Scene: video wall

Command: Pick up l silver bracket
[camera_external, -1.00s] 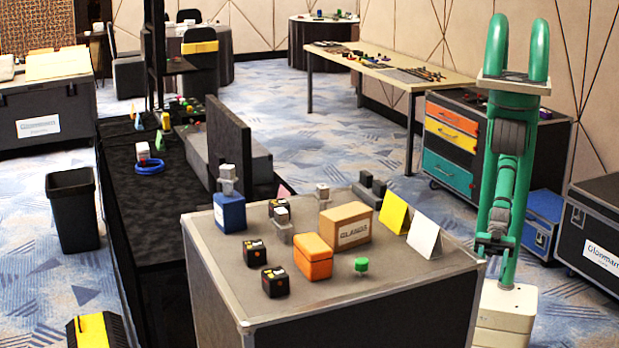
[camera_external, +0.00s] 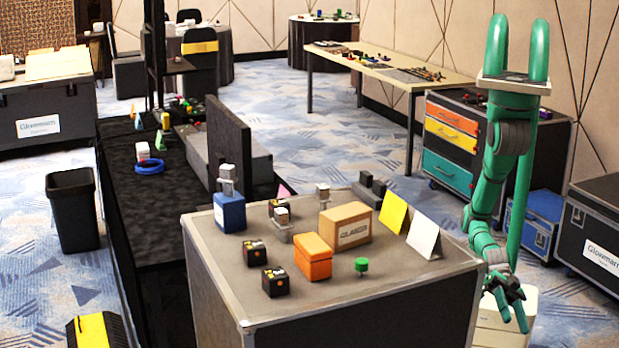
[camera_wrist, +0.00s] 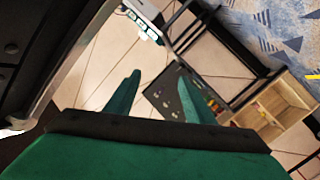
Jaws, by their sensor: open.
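I cannot tell for certain which piece is the L silver bracket. Small grey metal-like pieces stand on the dark case: one (camera_external: 283,219) near the middle, one (camera_external: 322,196) further back, and one (camera_external: 228,179) atop a blue box. A darker grey stepped piece (camera_external: 369,192) stands at the back edge. My gripper (camera_external: 513,308) is open and empty, beyond the right side of the case and apart from all these pieces. In the wrist view its two green fingers (camera_wrist: 158,76) are spread with nothing between them; no bracket is recognisable there.
The grey-topped case (camera_external: 345,290) also holds an orange box (camera_external: 313,262), a cardboard box (camera_external: 345,228), yellow (camera_external: 394,212) and white (camera_external: 425,236) cards, a green knob (camera_external: 361,266) and small black boxes. Drawers (camera_external: 452,145) and a blue case (camera_external: 541,222) stand behind my arm.

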